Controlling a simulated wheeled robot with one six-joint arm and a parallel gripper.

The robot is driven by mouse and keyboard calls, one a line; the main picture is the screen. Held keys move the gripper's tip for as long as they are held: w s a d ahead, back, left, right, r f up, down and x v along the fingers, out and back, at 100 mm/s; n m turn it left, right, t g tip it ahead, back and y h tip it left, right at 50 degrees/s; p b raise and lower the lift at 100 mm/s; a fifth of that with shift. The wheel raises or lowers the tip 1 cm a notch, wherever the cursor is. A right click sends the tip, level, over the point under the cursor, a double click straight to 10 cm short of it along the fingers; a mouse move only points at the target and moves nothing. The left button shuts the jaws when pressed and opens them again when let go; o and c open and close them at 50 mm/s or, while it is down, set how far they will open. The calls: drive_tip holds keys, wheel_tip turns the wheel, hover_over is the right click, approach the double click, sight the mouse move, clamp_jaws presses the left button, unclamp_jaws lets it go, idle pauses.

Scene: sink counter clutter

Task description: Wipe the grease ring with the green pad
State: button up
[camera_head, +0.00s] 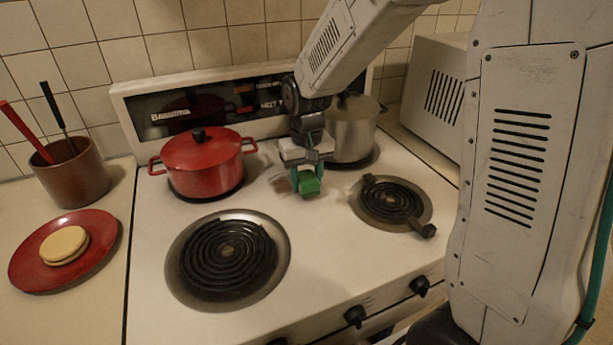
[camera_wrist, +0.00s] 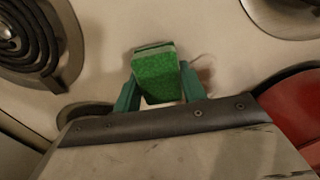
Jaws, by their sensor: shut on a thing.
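My gripper (camera_head: 306,172) is shut on the green pad (camera_head: 309,185) and holds it low over the white stovetop, between the burners. In the wrist view the pad (camera_wrist: 158,82) sits between the two green fingers of my gripper (camera_wrist: 160,84). I cannot tell whether the pad touches the surface. A faint brownish smear, seemingly the grease ring (camera_head: 281,184), shows just left of the pad on the stovetop. It also shows beside a finger in the wrist view (camera_wrist: 205,73). The pad and fingers hide part of it.
A red lidded pot (camera_head: 203,165) stands left of my gripper, and a steel pot (camera_head: 351,132) close behind. Bare coil burners lie at front left (camera_head: 228,252) and right (camera_head: 392,201). A red plate (camera_head: 103,262) and brown utensil crock (camera_head: 75,178) are on the left counter.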

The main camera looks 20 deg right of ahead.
sight(277, 172)
drive_tip(key=shift+f, duration=0.75)
drive_tip(key=shift+w, duration=0.15)
drive_tip(key=shift+w, duration=5.2)
drive_tip(key=shift+a+f, duration=0.1)
drive_tip(key=shift+a, duration=0.85)
drive_tip(key=shift+s, duration=5.35)
drive_tip(key=shift+a, duration=0.9)
drive_tip(key=shift+w+a, duration=0.1)
drive_tip(key=shift+w, duration=5.2)
